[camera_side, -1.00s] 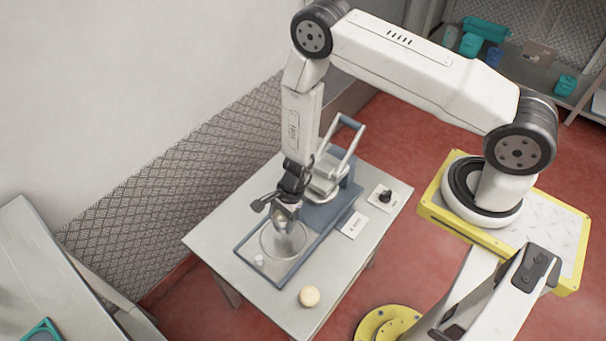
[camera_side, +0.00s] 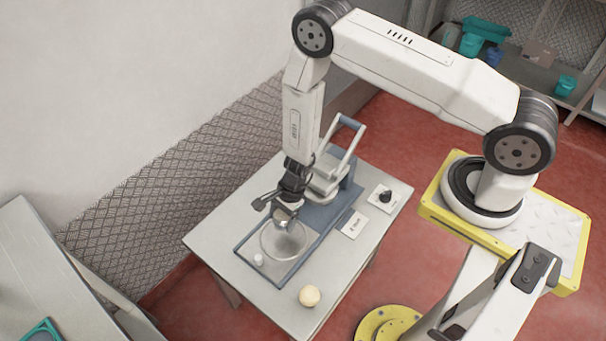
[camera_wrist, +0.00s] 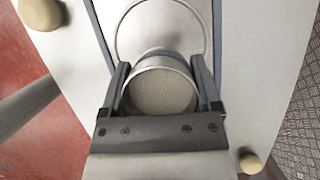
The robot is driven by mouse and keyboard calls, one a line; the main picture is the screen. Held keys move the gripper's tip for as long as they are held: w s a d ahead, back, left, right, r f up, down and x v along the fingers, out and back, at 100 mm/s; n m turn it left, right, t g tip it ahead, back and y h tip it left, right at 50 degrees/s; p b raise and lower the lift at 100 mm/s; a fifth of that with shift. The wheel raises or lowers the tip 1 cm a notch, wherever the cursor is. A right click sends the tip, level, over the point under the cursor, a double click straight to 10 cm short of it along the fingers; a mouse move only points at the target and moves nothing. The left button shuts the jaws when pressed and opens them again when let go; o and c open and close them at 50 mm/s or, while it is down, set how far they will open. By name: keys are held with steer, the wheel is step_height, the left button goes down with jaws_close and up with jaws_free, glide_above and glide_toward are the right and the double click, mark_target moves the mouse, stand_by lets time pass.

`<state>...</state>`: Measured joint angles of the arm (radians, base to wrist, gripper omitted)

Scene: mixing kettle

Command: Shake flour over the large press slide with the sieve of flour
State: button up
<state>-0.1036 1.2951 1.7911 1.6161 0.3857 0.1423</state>
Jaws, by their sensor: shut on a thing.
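My gripper (camera_wrist: 163,95) is shut on the sieve of flour (camera_wrist: 160,90), a round metal cup with pale flour inside, seen from above in the wrist view. In the side view my gripper (camera_side: 287,215) is over the large press slide (camera_side: 243,242), a blue-framed tray at the front of the press. A round disc outline (camera_side: 279,254) lies on the slide below the sieve, and pale haze shows there. The disc's rim (camera_wrist: 118,35) also shows beyond the sieve in the wrist view. The sieve is partly hidden by my gripper in the side view.
The press (camera_side: 328,185) with its raised handle stands just behind my gripper. A small white piece (camera_side: 258,259) lies at the slide's front corner.

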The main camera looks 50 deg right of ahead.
mark_target(281, 214)
stand_by(0.3)
steer(key=shift+s+a, duration=0.15)
steer(key=shift+a, duration=0.5)
steer(key=shift+s+a, duration=0.15)
steer(key=shift+a, duration=0.45)
steer(key=shift+w+d, duration=0.2)
steer(key=shift+d, duration=0.5)
steer(key=shift+w+d, duration=0.15)
steer(key=shift+d, duration=0.5)
steer(key=shift+r, duration=1.5)
